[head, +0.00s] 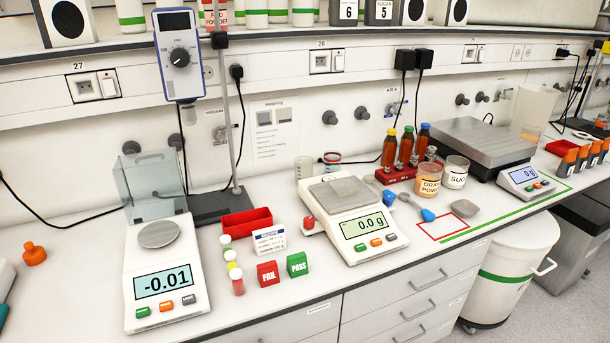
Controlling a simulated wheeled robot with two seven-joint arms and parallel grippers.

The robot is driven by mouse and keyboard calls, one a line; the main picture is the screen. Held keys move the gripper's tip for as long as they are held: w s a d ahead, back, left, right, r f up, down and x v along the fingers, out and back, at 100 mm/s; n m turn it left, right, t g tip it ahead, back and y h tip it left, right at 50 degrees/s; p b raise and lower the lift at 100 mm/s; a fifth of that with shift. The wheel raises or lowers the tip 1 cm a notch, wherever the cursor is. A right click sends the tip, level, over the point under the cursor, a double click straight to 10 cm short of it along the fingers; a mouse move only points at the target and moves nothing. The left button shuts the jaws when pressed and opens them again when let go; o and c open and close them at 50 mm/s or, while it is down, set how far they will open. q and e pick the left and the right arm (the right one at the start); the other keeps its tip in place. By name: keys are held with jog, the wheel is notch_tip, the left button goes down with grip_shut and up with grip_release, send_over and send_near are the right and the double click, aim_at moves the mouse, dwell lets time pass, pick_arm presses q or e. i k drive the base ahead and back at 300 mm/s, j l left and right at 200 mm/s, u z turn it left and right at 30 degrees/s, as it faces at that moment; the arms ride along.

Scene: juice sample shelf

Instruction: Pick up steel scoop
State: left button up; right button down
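Small scoop-like utensils lie on the bench just right of the middle balance. One has a blue end (428,215) and a grey part reaching back to the left. Another small blue piece (388,195) lies behind it, close to the balance. A flat grey metallic piece (464,208) lies to the right, by the red-outlined rectangle. I cannot tell for sure at this size which of these is the steel scoop. Neither of my grippers shows in the head view.
The middle balance (366,225) reads 0.0 g; a left balance (163,280) reads -0.01. Orange powder (429,186) and sugar (456,172) jars stand behind the utensils. A bottle rack (398,174) and large scale (478,142) stand behind. The red-outlined rectangle (442,237) is empty.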

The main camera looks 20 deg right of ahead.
aim_at(428, 216)
jog(key=z, duration=1.3)
